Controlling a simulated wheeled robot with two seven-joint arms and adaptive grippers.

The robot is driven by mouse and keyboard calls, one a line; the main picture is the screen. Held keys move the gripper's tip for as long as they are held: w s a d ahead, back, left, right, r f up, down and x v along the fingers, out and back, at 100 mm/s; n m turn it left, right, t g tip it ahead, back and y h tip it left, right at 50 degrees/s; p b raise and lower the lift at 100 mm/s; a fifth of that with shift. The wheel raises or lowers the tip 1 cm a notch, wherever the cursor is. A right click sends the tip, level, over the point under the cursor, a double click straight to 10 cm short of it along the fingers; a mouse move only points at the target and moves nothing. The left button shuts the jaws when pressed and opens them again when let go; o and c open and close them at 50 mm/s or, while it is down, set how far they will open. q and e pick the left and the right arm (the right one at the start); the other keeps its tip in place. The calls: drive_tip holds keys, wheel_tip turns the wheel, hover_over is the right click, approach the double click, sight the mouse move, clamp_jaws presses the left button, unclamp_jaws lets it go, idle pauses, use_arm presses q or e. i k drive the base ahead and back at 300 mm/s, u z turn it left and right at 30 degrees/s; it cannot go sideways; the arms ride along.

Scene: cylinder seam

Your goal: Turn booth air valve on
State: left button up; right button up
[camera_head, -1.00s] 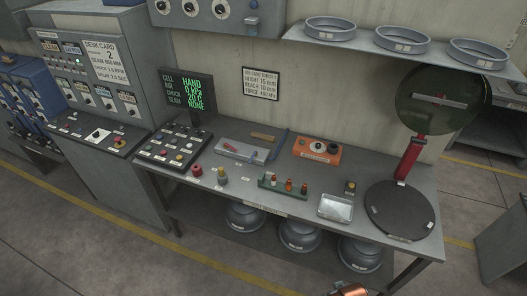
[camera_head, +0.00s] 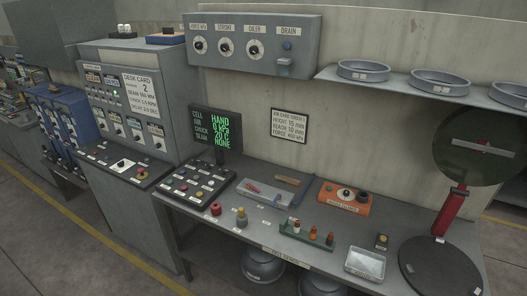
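No part is legibly labelled as the booth air valve, so I cannot tell which one it is. A grey wall panel (camera_head: 250,67) carries three round dials marked force, stroke and oiler. At its right, under the drain label, are a blue knob (camera_head: 287,46) and a small blue-grey block (camera_head: 284,66). A black display (camera_head: 216,127) on the bench reads HAND, an air line of 0 kPa, 20 C and NONE. Neither of my grippers is in view.
The grey bench (camera_head: 250,235) holds a button panel (camera_head: 188,183), a red knob (camera_head: 215,209), an orange box (camera_head: 344,197), a green rack (camera_head: 307,236) and a silver tray (camera_head: 364,263). A black disc stand (camera_head: 440,268) is at right. A shelf (camera_head: 400,90) with grey rings juts out above.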

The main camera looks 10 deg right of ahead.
sight(248, 186)
drive_tip(key=z, duration=1.45)
drive_tip(key=i, duration=0.55)
drive_tip(key=z, duration=0.05)
